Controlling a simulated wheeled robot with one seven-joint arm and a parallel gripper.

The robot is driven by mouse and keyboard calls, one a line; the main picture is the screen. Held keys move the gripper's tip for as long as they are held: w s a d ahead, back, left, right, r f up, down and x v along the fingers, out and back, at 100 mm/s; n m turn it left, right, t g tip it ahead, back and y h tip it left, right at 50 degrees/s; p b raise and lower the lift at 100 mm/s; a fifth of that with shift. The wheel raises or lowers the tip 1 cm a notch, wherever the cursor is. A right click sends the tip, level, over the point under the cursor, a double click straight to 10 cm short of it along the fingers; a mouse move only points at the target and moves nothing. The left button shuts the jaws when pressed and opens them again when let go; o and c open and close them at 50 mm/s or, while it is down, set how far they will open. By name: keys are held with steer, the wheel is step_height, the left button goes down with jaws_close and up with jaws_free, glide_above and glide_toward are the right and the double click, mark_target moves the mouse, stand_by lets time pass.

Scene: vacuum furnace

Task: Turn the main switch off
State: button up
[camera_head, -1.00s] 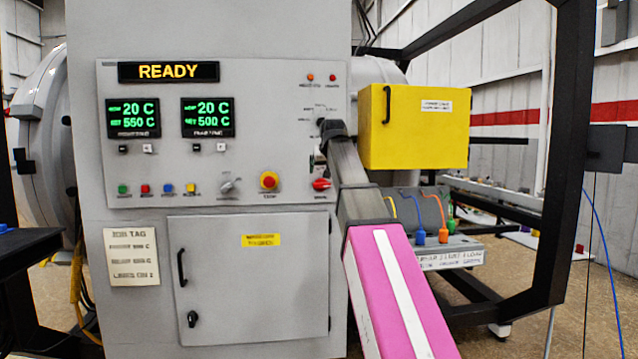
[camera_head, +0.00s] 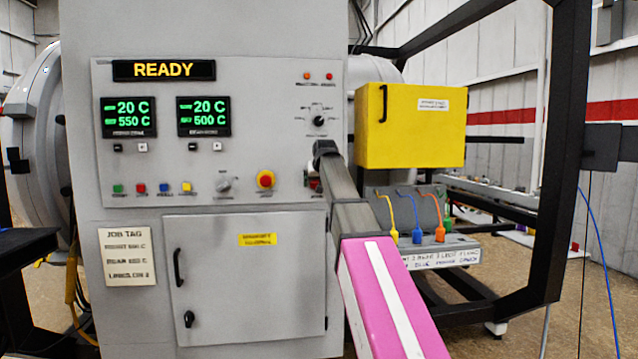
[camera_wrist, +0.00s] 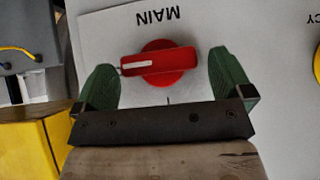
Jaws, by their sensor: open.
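The main switch is a red rotary knob with a bar handle and a pale mark, and it shows large in the wrist view (camera_wrist: 158,62) below an upside-down "MAIN" label. Its handle lies nearly level in that view. My gripper (camera_wrist: 165,78) is open, with one green fingertip on each side of the knob and gaps visible between them. In the head view my gripper (camera_head: 318,165) is at the lower right of the grey control panel (camera_head: 250,120). My arm hides most of the main switch there.
A red and yellow emergency button (camera_head: 265,180) and a grey selector knob (camera_head: 224,186) sit left of the switch. A black dial (camera_head: 319,121) is just above my gripper. A yellow box (camera_head: 410,128) and plugs with coloured cables (camera_head: 417,236) are to the right.

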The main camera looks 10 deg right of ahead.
steer(key=c, duration=0.9)
steer(key=shift+a, duration=0.1)
steer(key=h, duration=0.1)
steer(key=n+h, duration=0.1)
steer(key=shift+a+f+h, duration=0.1)
steer(key=shift+a+h, duration=0.1)
steer(key=shift+h, duration=0.1)
steer(key=h, duration=0.1)
steer(key=n+h, duration=0.2)
steer(key=shift+a+f+t, duration=0.2)
steer(key=shift+a+t, duration=0.1)
steer(key=n+h, duration=0.2)
steer(key=h, duration=0.1)
steer(key=n+t+h, duration=0.1)
steer(key=shift+a+f, duration=0.15)
steer(key=shift+f, duration=0.15)
steer(key=shift+f+n+t+h, duration=0.15)
steer(key=shift+n+t+h, duration=0.4)
steer(key=shift+n+h, duration=0.2)
steer(key=shift+f+n+t+h, duration=0.15)
steer(key=shift+n+t+h, duration=0.45)
steer(key=shift+h, duration=0.25)
steer(key=shift+n, duration=0.25)
